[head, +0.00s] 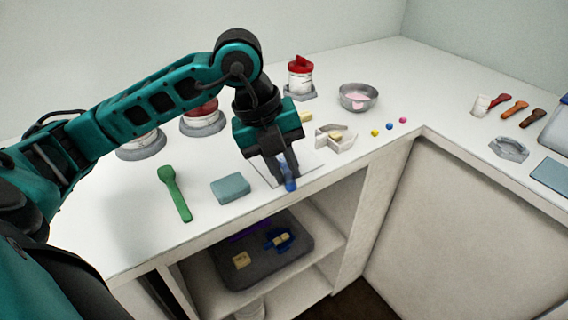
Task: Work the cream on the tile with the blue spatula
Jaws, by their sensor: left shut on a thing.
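My left gripper (286,178) is over the front part of the counter, pointing down. It is shut on the blue spatula (290,184), whose lower part shows between and below the fingers. A pale tile (312,162) lies flat under the gripper, and the gripper hides much of it. The spatula's end is at the tile's front edge or just above it; I cannot tell whether it touches. I cannot make out any cream on the visible part of the tile. My right gripper is not in view.
A green spoon-like tool (175,194) and a grey-blue block (230,188) lie left of the tile. A sectioned white holder (336,138) and a metal bowl with pink contents (358,97) stand to the right. Red-topped jars stand behind. A dark tray (230,275) sits on the shelf below.

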